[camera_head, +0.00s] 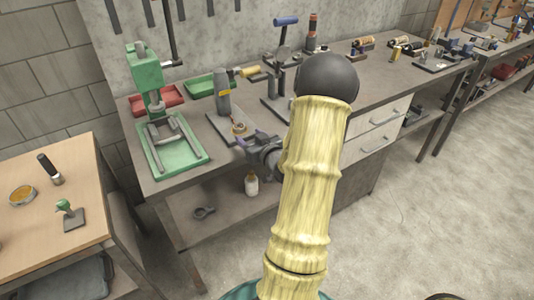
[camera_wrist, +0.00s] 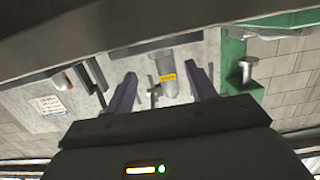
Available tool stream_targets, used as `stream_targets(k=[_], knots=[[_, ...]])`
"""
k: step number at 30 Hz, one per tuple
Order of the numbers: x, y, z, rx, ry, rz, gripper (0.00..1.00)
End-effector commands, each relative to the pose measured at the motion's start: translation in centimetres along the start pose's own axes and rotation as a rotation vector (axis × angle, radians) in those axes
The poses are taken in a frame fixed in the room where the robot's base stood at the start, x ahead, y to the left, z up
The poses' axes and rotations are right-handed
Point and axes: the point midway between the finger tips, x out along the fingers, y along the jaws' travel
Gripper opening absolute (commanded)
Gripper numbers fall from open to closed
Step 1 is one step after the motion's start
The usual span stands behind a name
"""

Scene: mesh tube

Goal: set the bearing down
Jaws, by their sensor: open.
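I cannot make out a bearing for certain in the wrist view. My gripper (camera_head: 254,140) is just in front of that plate, close to the bench's front edge. In the wrist view my gripper (camera_wrist: 162,76) has its two purple fingers spread apart, with nothing seen held between them.
A green press (camera_head: 150,90) stands left on the workbench (camera_head: 195,185). A red tray (camera_head: 160,98) and a green tray (camera_head: 205,86) lie behind. An upright tool with a blue handle (camera_head: 284,40) stands right of the bottle. A wooden table (camera_head: 50,220) is at left.

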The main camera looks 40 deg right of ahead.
Motion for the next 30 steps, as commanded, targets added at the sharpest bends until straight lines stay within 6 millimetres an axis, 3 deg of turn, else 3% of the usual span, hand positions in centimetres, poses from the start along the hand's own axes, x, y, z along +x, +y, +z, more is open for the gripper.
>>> stream_targets(k=[9,15,30], knots=[[-6.5,0.1,0.1,0.001,-0.001,0.004,0.56],[-9.4,0.0,0.2,-0.001,0.001,0.002,0.56],[-10.4,0.3,0.0,0.002,0.0,0.006,0.56]])
